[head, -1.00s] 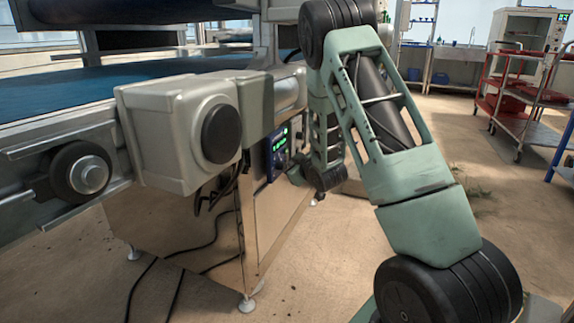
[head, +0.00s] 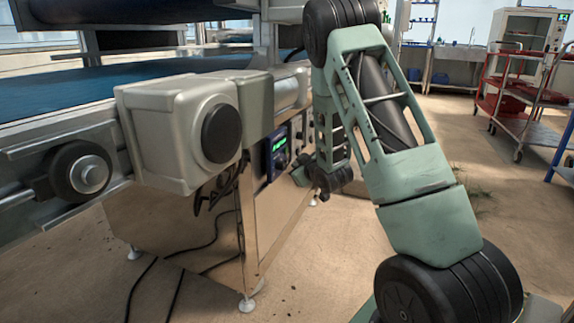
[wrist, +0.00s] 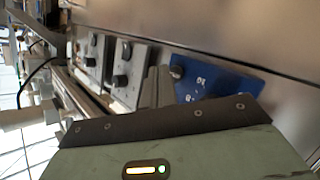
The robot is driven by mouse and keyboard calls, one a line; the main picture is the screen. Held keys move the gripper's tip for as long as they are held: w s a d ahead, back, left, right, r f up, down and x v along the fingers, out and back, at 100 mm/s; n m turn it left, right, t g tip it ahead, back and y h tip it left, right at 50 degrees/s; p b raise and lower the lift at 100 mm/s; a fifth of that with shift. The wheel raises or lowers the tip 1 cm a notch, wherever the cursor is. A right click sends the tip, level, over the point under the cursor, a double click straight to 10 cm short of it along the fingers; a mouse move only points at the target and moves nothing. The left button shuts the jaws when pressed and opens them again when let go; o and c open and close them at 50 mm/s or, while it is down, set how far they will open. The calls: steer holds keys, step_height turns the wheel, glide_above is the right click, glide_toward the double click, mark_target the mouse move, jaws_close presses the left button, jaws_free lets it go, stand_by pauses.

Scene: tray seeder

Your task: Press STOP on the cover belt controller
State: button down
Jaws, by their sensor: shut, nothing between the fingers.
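A blue control panel with a lit green display (head: 278,150) sits on the side of the machine frame, below the conveyor. In the wrist view a blue panel (wrist: 222,82) with a dark knob and small white markings lies close beyond my gripper. Grey control boxes with black knobs (wrist: 122,68) stand beside it. I cannot read which one is the cover belt controller, and no STOP label is legible. My gripper (head: 300,175) is shut and empty, just right of the blue panel. In the wrist view its fingertips (wrist: 156,84) show near the panel; contact cannot be told.
A large grey motor housing (head: 170,140) juts out in front of the panel. The blue conveyor belt (head: 60,92) runs above left. Loose black cables hang below the housing. Red trolleys (head: 520,105) stand at the back right.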

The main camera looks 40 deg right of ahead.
steer(key=shift+s+d, duration=0.3)
steer(key=shift+s, duration=0.45)
steer(key=shift+s+d, duration=0.35)
steer(key=shift+s, duration=0.45)
steer(key=shift+s+d, duration=0.3)
steer(key=shift+s, duration=0.45)
